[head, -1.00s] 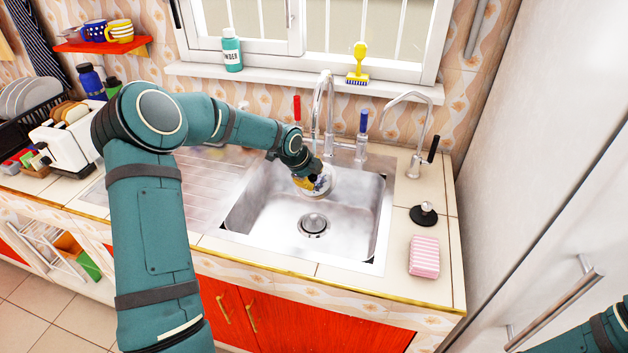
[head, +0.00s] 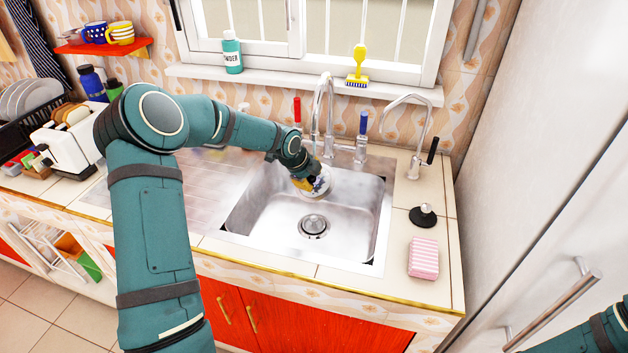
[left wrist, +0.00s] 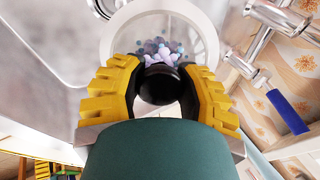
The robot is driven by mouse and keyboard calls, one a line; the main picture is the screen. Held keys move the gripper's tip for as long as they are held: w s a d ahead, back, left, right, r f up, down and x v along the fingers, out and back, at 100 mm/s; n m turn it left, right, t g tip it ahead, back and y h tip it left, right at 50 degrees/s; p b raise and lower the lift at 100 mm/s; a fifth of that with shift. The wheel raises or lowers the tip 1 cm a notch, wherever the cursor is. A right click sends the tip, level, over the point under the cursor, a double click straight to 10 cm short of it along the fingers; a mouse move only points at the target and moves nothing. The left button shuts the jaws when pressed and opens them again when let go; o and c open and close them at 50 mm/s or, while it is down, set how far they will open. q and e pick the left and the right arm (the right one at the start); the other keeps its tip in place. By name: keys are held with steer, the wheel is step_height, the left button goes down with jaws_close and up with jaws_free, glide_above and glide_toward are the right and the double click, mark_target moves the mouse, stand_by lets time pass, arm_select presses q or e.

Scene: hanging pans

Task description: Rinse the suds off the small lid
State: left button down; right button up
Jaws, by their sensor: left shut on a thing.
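The small lid (head: 322,182) is a pale round disc, held tilted over the back of the sink (head: 345,222), below the main tap (head: 325,95). My left gripper (head: 308,181) is shut on the lid's dark knob (left wrist: 158,88), with its yellow fingers on both sides in the left wrist view. A cluster of white, lilac and blue suds (left wrist: 160,48) shows on the lid just beyond the knob. I cannot make out running water. My right gripper is out of view; only part of my right arm shows at the lower right.
The tap has a red handle (head: 297,112) and a blue handle (head: 363,123). A thin second tap (head: 408,98), a black plug (head: 423,215) and a pink striped sponge (head: 424,258) are right of the sink. A toaster (head: 72,145) stands far left.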

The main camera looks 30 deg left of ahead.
arm_select(q)
steer(key=shift+d, duration=0.25)
steer(key=shift+s+d+b, duration=0.1)
steer(key=shift+d+b, duration=0.2)
steer(key=shift+d, duration=0.1)
steer(key=shift+a, duration=0.15)
steer(key=shift+a+p, duration=0.5)
steer(key=shift+p, duration=0.05)
steer(key=shift+d, duration=0.25)
steer(key=shift+d+b, duration=0.3)
steer(key=shift+d, duration=0.05)
steer(key=shift+a, duration=0.2)
steer(key=shift+a+p, duration=0.4)
steer(key=shift+p, duration=0.15)
